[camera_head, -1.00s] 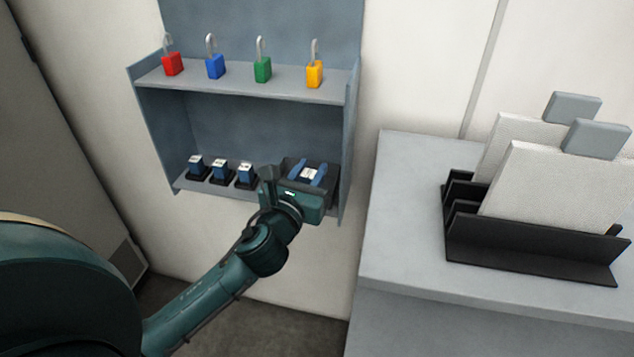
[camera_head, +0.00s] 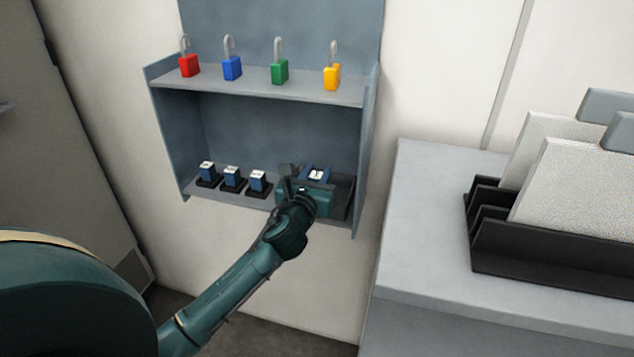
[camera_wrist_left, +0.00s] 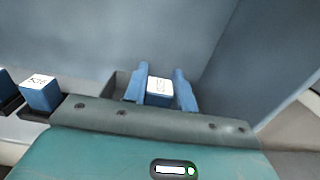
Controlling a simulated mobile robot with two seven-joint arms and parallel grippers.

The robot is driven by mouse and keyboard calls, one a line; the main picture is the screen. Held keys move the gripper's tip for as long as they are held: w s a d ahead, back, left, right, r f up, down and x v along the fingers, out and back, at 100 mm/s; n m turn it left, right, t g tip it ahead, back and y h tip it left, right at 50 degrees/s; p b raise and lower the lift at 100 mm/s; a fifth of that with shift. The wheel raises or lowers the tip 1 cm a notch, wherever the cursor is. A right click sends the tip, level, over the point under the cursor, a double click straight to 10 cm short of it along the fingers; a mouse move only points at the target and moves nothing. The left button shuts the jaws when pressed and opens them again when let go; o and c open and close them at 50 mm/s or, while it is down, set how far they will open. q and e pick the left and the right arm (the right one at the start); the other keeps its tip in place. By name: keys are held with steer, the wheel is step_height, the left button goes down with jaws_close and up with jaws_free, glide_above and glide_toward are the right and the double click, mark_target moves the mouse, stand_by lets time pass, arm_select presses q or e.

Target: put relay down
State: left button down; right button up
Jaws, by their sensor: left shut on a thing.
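The relay (camera_wrist_left: 160,88) is a small blue block with a white labelled top. It sits between the two blue fingers of my left gripper (camera_wrist_left: 160,92), which is shut on it. In the head view the left gripper (camera_head: 315,173) and the held relay (camera_head: 316,176) are at the right end of the lower shelf, over a dark tray (camera_head: 342,191). The gripper body hides much of the tray, and I cannot tell whether the relay touches its floor. My right gripper is not in view.
Several similar relays (camera_head: 232,175) stand in black sockets to the left on the lower shelf (camera_head: 193,191). Coloured padlocks (camera_head: 280,72) stand on the upper shelf (camera_head: 255,83). The cabinet's right side wall (camera_head: 366,150) is close. A grey counter (camera_head: 420,230) holds a black rack (camera_head: 550,250) with white panels.

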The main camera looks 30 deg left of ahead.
arm_select(q)
steer(key=shift+f, duration=0.55)
steer(key=shift+f+b, duration=0.3)
steer(key=shift+f, duration=0.3)
steer(key=c, duration=1.1)
jaws_free()
